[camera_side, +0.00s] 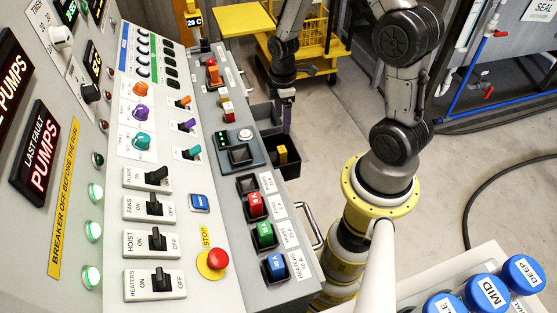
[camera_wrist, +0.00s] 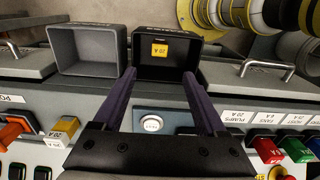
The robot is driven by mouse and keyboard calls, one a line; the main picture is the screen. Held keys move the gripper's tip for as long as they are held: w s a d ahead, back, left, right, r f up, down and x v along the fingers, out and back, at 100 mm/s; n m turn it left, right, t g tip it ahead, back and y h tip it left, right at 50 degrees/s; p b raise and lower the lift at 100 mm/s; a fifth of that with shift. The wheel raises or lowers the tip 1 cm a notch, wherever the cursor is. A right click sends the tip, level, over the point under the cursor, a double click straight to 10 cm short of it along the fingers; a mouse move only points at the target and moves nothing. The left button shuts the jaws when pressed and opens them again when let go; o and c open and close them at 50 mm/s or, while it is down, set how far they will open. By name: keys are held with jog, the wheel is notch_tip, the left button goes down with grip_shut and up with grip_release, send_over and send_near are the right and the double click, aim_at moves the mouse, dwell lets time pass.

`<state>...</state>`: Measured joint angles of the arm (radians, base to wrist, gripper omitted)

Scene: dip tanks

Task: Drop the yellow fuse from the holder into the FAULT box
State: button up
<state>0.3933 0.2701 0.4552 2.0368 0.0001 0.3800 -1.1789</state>
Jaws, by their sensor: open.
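The yellow fuse (camera_wrist: 159,50) lies inside the black box (camera_wrist: 138,72), against its inner wall; it also shows in the side view (camera_side: 282,153). I cannot read a FAULT label on the box. My gripper (camera_wrist: 159,74) is open and empty, its purple fingers apart at the near side of the box and clear of the fuse. In the side view my gripper (camera_side: 287,126) is over the boxes, seen edge-on. The PUMPS holder (camera_side: 247,184) on the panel ledge is empty.
A grey box (camera_wrist: 88,48) stands left of the black box. Red (camera_side: 256,206), green (camera_side: 265,235) and blue (camera_side: 275,267) fuses sit in their holders along the ledge. Metal handles (camera_side: 309,225) stick out from the panel front. A yellow cart (camera_side: 245,18) stands behind.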

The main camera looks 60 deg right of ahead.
notch_tip(320, 180, up, 10)
jog(key=shift+r, duration=0.15)
dwell(0.3)
jog(key=s+a+r+t, duration=0.2)
jog(key=a+r, duration=0.3)
jog(key=r, duration=0.2)
jog(key=s+a+r+t, duration=0.1)
jog(key=a+r+t, duration=0.25)
jog(key=r, duration=0.35)
jog(key=s+a+r+m, duration=0.1)
jog(key=s+a+m, duration=0.3)
jog(key=s+m, duration=0.5)
jog(key=shift+s, duration=0.9)
jog(key=shift+r, duration=0.1)
